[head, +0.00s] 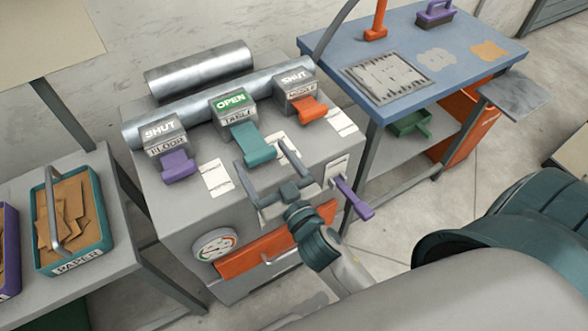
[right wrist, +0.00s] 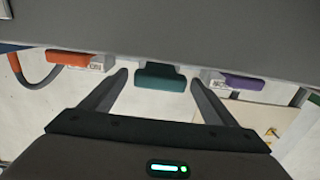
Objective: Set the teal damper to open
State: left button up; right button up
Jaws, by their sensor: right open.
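The teal damper lever (head: 255,146) sticks out and down from the middle housing on the grey machine. The sign (head: 231,101) on that housing is green and reads OPEN. My right gripper (head: 260,154) is open, with its fingers pointing at the teal lever. In the right wrist view the teal lever (right wrist: 160,77) shows between the two spread fingers (right wrist: 159,80), with gaps on both sides. I see no clear contact. My left gripper is not in view.
A purple lever (head: 178,165) and an orange lever (head: 308,108) flank the teal one, both under SHUT signs. Below are a gauge (head: 214,246), an orange drawer (head: 250,256) and a purple side handle (head: 354,199). A blue-topped table (head: 420,30) stands right, a paper tray (head: 101,240) left.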

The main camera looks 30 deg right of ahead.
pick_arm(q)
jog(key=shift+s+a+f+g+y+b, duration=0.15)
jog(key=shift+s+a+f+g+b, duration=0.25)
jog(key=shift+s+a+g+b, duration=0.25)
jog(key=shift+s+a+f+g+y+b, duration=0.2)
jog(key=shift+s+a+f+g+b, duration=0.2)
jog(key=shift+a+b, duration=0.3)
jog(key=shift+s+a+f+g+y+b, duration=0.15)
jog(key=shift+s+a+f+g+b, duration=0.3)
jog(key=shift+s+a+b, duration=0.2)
pick_arm(e)
jog(key=s, duration=1.6)
jog(key=shift+s+d, duration=0.15)
jog(key=shift+d, duration=0.1)
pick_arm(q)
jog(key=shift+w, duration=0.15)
